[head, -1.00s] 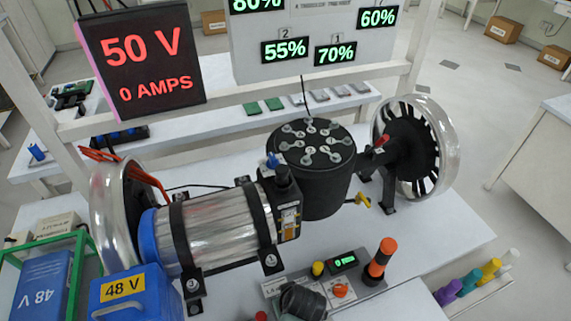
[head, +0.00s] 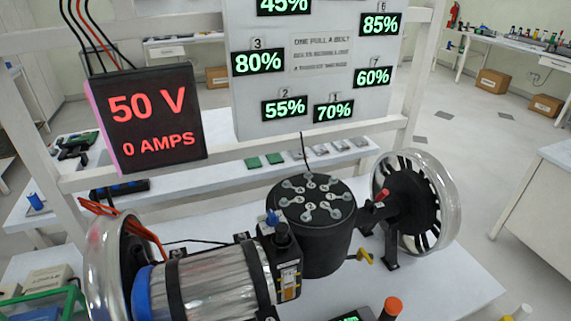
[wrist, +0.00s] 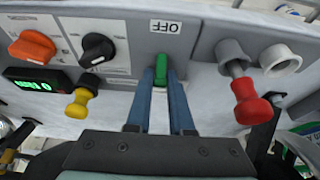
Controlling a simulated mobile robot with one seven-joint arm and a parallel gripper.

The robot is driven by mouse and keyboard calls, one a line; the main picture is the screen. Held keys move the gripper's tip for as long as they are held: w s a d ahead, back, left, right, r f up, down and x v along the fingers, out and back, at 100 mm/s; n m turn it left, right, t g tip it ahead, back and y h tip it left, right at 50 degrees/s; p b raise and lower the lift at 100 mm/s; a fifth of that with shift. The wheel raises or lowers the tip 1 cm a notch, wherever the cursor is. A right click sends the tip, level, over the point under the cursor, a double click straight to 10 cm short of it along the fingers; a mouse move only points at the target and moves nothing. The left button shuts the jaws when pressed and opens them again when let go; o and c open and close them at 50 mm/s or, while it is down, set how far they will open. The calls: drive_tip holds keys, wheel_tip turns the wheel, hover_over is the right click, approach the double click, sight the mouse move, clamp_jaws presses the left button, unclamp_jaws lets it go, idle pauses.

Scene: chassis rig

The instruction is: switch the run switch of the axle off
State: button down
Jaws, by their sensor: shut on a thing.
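In the wrist view, my gripper (wrist: 161,80) has its two blue fingers closed around a green switch lever (wrist: 161,68) on a grey control panel (wrist: 205,70). An upside-down OFF label (wrist: 166,27) sits just beyond the lever. The fingers partly hide the lever's base, so its exact position is hard to tell. In the head view, the axle's silver motor (head: 215,287) lies between a left wheel (head: 103,265) and a right wheel (head: 445,205). The gripper is outside the head view.
Beside the lever are a black knob (wrist: 97,49), an orange knob (wrist: 32,46), a yellow knob (wrist: 78,102) and a red plunger (wrist: 250,100). A red-lettered display (head: 150,115) reads 50 V, 0 AMPS. Percent readouts (head: 285,108) hang on a board behind the axle.

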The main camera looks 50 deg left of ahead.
drive_tip(key=shift+d+y+b, duration=0.15)
drive_tip(key=shift+y+b, duration=0.15)
drive_tip(key=shift+s+d+f+t+y+b, duration=0.25)
drive_tip(key=shift+t+y+b, duration=0.25)
drive_tip(key=shift+y+b, duration=0.4)
drive_tip(key=y+b, duration=0.1)
drive_tip(key=b, duration=0.2)
drive_tip(key=d+t+y+b, duration=0.1)
drive_tip(key=b, duration=0.2)
drive_tip(key=shift+s+f+y, duration=0.1)
drive_tip(key=shift+f+y, duration=0.05)
drive_tip(key=shift+y, duration=0.25)
drive_tip(key=y+b, duration=0.1)
drive_tip(key=b, duration=0.3)
drive_tip(key=t+y+b, duration=0.1)
drive_tip(key=b, duration=0.3)
drive_tip(key=shift+s+d+y, duration=0.15)
drive_tip(key=shift+d+y, duration=0.25)
drive_tip(key=t+y+b, duration=0.1)
drive_tip(key=b, duration=0.2)
drive_tip(key=shift+s+d, duration=0.1)
drive_tip(key=shift+d, duration=0.05)
drive_tip(key=shift+r, duration=0.2)
drive_tip(key=shift+r+b, duration=0.15)
drive_tip(key=shift+b, duration=0.4)
drive_tip(key=shift+y, duration=0.3)
